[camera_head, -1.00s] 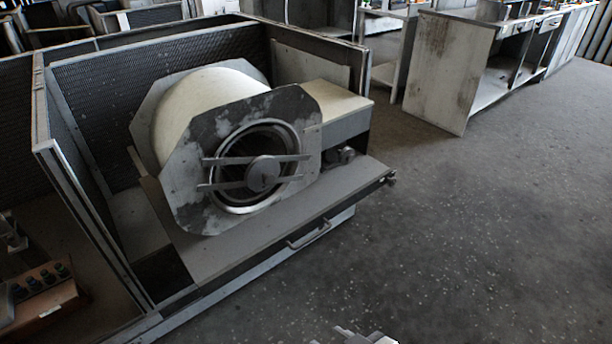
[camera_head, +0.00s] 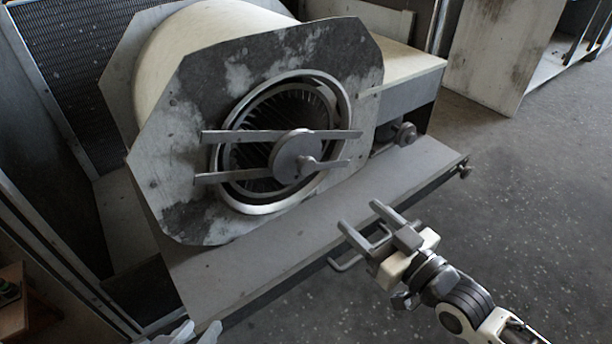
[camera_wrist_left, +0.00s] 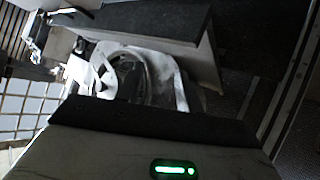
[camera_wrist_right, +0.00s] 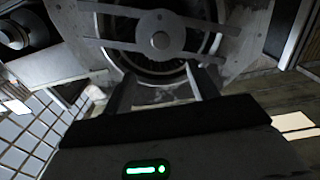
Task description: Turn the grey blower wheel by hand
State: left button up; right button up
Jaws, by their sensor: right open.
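The grey blower wheel (camera_head: 262,118) shows as a ring of dark fins inside the round inlet of the octagonal side plate (camera_head: 190,130). Two flat bars and a round hub disc (camera_head: 297,152) with a short shaft end cross in front of it. My right gripper (camera_head: 360,215) is open and empty, in front of and below right of the inlet, apart from the wheel. In the right wrist view its fingers (camera_wrist_right: 162,88) point toward the inlet and hub (camera_wrist_right: 160,40). Only a tip of my left gripper (camera_head: 190,335) shows at the bottom edge; its jaw state is unclear.
The cream drum housing (camera_head: 215,40) sits behind the side plate. A flat grey ledge (camera_head: 290,245) with a handle (camera_head: 345,265) lies below it. A mesh-walled enclosure (camera_head: 75,60) stands at the left. The floor (camera_head: 520,200) at the right is clear.

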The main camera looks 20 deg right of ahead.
aim_at(308, 170)
jog(key=b+x, duration=0.3)
jog(key=x, duration=1.1)
jog(key=shift+w+a, duration=0.1)
jog(key=shift+w, duration=0.15)
jog(key=shift+w+a, duration=0.2)
jog(key=shift+w, duration=0.25)
pick_arm(q)
jog(key=shift+d+r+t+h, duration=0.3)
jog(key=shift+r+t, duration=0.1)
jog(key=shift+r, duration=0.2)
jog(key=shift+d+r+t+h, duration=0.2)
jog(key=shift+r+t+h, duration=0.15)
jog(key=shift+r, duration=0.25)
pick_arm(e)
grip_shut()
pick_arm(q)
jog(key=shift+f, duration=0.1)
